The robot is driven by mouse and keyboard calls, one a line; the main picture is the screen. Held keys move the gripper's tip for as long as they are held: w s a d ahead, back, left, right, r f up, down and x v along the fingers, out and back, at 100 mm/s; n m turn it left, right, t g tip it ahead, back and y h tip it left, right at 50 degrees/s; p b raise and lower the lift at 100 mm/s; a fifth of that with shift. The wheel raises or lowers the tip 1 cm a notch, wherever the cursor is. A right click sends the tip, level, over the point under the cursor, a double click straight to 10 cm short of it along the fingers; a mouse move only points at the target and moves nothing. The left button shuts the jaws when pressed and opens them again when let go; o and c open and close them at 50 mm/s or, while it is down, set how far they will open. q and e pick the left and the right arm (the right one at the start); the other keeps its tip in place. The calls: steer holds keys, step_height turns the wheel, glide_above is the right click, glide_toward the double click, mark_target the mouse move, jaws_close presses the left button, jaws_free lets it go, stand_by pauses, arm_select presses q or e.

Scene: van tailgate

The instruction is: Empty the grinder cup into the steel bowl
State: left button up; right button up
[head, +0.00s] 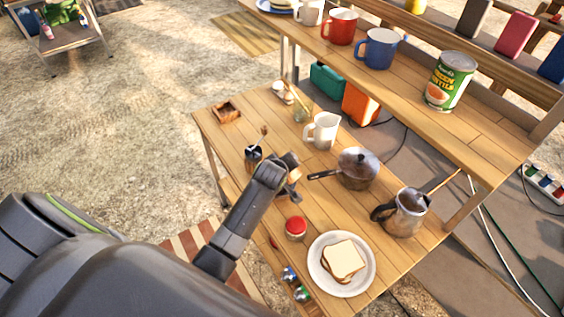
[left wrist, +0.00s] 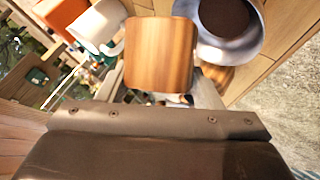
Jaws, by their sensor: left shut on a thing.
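My left gripper (head: 284,176) reaches in from the left over the table and is shut on a wooden-sided cup (head: 291,160), which I take as the grinder cup. In the left wrist view the cup (left wrist: 160,57) shows as a brown wood-grained body just beyond the jaws; I cannot see into it. A round steel vessel (left wrist: 229,56) with dark brown contents lies beside it at the upper right, likely the steel bowl. My right gripper is not in view.
A raised shelf (head: 390,85) runs behind.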

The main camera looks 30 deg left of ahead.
arm_select(q)
steer(key=shift+d+r+m+y, duration=0.2)
steer(key=shift+m+y, duration=0.1)
steer(key=shift+y, duration=0.2)
steer(key=shift+r+m+y+b, duration=0.2)
steer(key=shift+m+y+b, duration=0.25)
steer(key=shift+y, duration=0.25)
steer(key=y+b, duration=0.1)
steer(key=m+y+b, duration=0.1)
steer(key=b, duration=0.1)
steer(key=shift+d+r+t, duration=0.1)
steer(key=shift+r+t, duration=0.3)
steer(key=shift+r+m+t+y+b, duration=0.3)
steer(key=shift+r+m+y+b, duration=0.3)
steer(key=shift+y+b, duration=0.35)
